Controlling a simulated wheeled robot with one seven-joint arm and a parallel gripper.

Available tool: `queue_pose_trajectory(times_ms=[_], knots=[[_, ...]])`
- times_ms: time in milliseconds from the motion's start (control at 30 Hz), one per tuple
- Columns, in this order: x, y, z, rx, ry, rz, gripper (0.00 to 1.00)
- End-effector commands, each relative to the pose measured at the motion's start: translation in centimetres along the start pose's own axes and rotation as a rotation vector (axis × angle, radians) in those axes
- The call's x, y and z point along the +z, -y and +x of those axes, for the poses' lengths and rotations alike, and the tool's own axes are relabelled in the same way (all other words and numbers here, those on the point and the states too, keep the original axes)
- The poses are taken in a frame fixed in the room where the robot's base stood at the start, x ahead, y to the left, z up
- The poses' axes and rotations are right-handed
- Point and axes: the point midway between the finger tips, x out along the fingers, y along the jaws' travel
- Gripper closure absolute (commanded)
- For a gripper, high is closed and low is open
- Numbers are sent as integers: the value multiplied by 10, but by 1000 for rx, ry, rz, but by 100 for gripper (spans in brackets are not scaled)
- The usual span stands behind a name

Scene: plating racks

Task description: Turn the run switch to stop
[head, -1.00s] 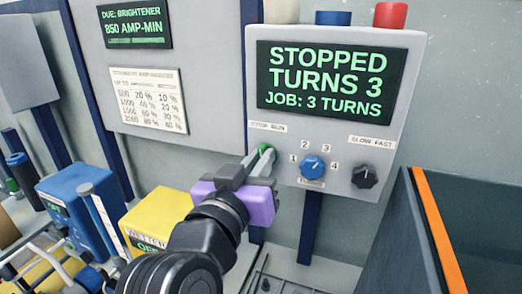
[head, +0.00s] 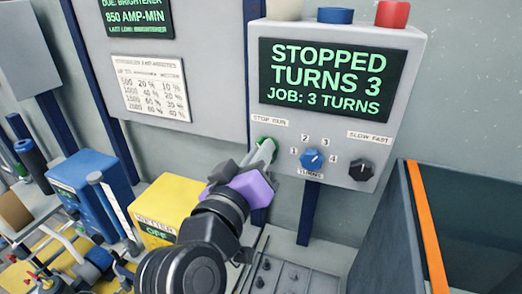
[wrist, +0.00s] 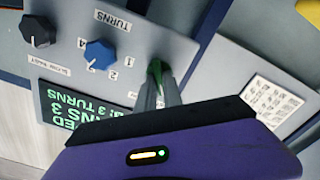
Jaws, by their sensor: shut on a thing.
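The green run switch (head: 264,141) sits at the box's lower left, under the "STOP RUN" label (head: 270,121). My gripper (head: 266,151), with its purple body, reaches up to the switch, and its fingers are shut on it. The wrist view shows the green switch (wrist: 154,71) between the fingertips. The fingers cover much of the switch, so its exact angle is hard to tell.
Right of the switch are a blue turns knob (head: 312,159) and a black slow/fast knob (head: 360,170). A dark tank with an orange rim strip (head: 425,225) stands at the right. A yellow box (head: 172,210) and a blue box (head: 90,195) stand at the left.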

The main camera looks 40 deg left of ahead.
Motion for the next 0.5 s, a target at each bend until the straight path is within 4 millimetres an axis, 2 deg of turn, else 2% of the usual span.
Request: queue_pose_trajectory(times_ms=[267,300,367,500], knots=[[2,2,0,-2,4,-5,100],[2,2,0,-2,4,-5,81],[2,2,0,-2,3,-4,70],[1,1,0,-1,2,-3,67]])
